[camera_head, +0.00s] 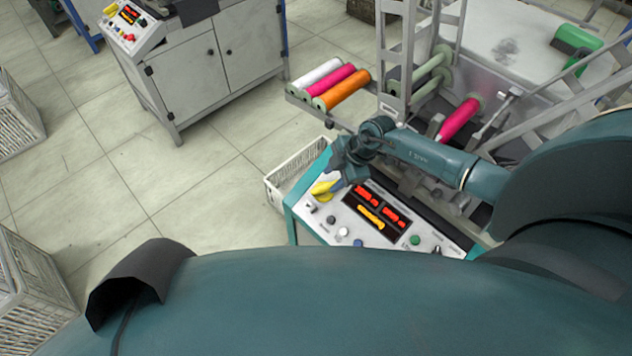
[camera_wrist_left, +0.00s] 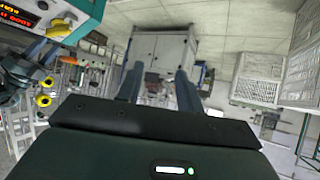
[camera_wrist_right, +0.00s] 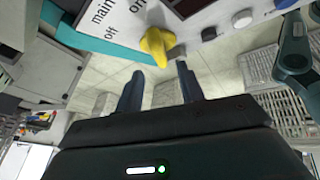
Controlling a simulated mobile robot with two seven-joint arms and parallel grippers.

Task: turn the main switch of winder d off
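The winder's control panel (camera_head: 335,232) has a white face, teal sides and lit red-orange displays (camera_head: 381,207). Its yellow main switch (camera_head: 322,188) is at the panel's left end. In the right wrist view, the yellow switch (camera_wrist_right: 157,45) is beside the printed words "main", "off" and "on"; I cannot tell surely which mark it points to. My right gripper (camera_wrist_right: 160,84) is open and empty, its fingers apart on either side of the switch's line and seemingly short of it. My left gripper (camera_wrist_left: 158,88) is open and empty, facing a grey cabinet and away from the switch.
Black, white and blue buttons (camera_wrist_right: 240,20) sit near the switch. White, pink and orange spools (camera_head: 340,90) lie behind the panel. A white crate (camera_head: 290,178) stands left of the winder. Another winder (camera_head: 200,65) is at the back left. The floor between is clear.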

